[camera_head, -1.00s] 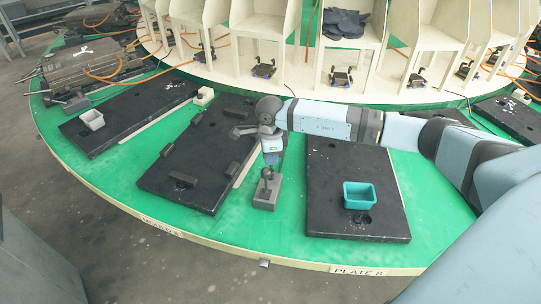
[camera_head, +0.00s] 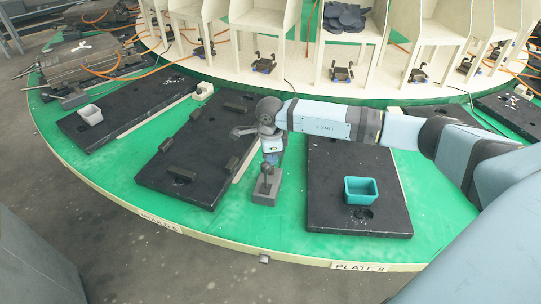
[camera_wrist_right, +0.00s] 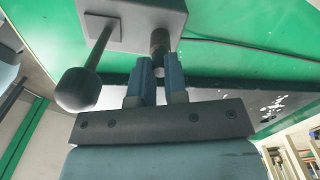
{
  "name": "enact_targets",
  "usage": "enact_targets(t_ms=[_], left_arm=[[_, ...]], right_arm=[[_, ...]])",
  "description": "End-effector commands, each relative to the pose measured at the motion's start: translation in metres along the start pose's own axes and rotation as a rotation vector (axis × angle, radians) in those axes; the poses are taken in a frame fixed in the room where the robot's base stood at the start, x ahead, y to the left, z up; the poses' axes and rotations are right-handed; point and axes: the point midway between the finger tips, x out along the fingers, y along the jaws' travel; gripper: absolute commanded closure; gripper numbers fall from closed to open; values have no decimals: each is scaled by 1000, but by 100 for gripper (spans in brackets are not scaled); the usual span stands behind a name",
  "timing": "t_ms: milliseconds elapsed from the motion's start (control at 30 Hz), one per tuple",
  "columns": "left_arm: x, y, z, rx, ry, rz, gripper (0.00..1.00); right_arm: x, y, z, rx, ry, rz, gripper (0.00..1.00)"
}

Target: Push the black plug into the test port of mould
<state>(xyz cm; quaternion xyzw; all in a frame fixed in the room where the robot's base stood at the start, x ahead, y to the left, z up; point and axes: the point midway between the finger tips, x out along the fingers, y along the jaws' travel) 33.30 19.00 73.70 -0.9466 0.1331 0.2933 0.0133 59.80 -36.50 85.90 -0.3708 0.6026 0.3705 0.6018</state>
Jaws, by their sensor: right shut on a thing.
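My right gripper (camera_head: 271,156) is above a small grey block (camera_head: 264,198) on the green table. In the right wrist view, its two blue fingers (camera_wrist_right: 156,80) are shut on a short dark cylinder, seemingly the black plug (camera_wrist_right: 160,42). The plug's far end meets or lies just in front of the same grey block (camera_wrist_right: 130,18); I cannot tell whether it is inside a hole. A rod with a black ball knob (camera_wrist_right: 78,89) stands out of the block, left of the fingers. No test port opening can be made out. My left gripper is not in view.
Black plates lie on both sides: one with dark bars (camera_head: 200,150) to the left, one with a teal bin (camera_head: 361,190) to the right. Cream stands (camera_head: 265,20) line the back. Bare green table surrounds the block.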

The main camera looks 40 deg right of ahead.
Motion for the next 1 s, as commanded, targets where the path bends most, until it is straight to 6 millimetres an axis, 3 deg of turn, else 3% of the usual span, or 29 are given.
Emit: enact_targets(t_ms=[67, 100, 200, 567, 633, 1000], left_arm=[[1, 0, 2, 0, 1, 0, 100], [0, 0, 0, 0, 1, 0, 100], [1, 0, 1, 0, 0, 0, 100], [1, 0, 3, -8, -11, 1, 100], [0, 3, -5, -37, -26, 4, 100], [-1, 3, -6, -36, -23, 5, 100]], right_arm=[[3, 0, 0, 0, 0, 0, 100], [2, 0, 0, 0, 0, 0, 78], [2, 0, 0, 0, 0, 0, 57], [2, 0, 0, 0, 0, 0, 57], [1, 0, 0, 0, 0, 0, 57], [-84, -1, 0, 0, -1, -3, 57]])
